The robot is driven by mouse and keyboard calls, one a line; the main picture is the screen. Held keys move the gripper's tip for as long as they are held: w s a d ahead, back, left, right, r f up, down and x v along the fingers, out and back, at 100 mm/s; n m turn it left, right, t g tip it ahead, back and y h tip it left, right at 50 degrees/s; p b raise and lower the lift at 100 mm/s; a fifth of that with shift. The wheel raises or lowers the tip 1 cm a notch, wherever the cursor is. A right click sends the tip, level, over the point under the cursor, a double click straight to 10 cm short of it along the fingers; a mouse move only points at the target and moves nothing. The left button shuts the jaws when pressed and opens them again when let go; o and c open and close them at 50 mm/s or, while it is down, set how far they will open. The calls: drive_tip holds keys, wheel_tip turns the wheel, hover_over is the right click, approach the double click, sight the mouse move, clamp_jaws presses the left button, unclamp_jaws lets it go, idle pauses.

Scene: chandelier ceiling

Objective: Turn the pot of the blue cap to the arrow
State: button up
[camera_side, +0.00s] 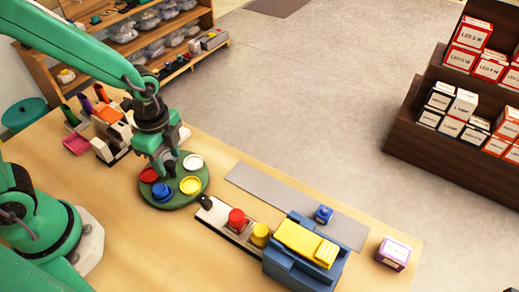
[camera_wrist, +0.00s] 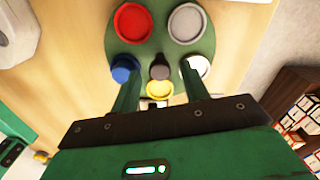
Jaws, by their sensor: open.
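A round green turntable (camera_side: 172,202) stands on the table and carries several round pots. The pot with the blue cap (camera_side: 161,191) is at its front in the side view; in the wrist view the blue cap (camera_wrist: 124,66) is left of the dark centre knob (camera_wrist: 160,70). A red pot (camera_side: 148,174), a yellow pot (camera_side: 190,186) and a white pot (camera_side: 193,162) also sit on it. My gripper (camera_side: 165,168) is over the turntable, open and pointing down. In the wrist view its fingers (camera_wrist: 161,72) are on either side of the knob; contact is unclear. I cannot make out an arrow.
A small dark piece (camera_side: 204,199) is at the turntable's right edge. Right of it are a tray (camera_side: 217,218) with a red-capped item (camera_side: 237,218), a blue box with a yellow top (camera_side: 308,243), and a blue item (camera_side: 323,214) on a grey strip (camera_side: 260,187).

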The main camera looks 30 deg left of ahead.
drive_tip(key=shift+f, duration=0.25)
drive_tip(key=shift+c, duration=0.5)
clamp_jaws()
drive_tip(key=shift+n, duration=7.3)
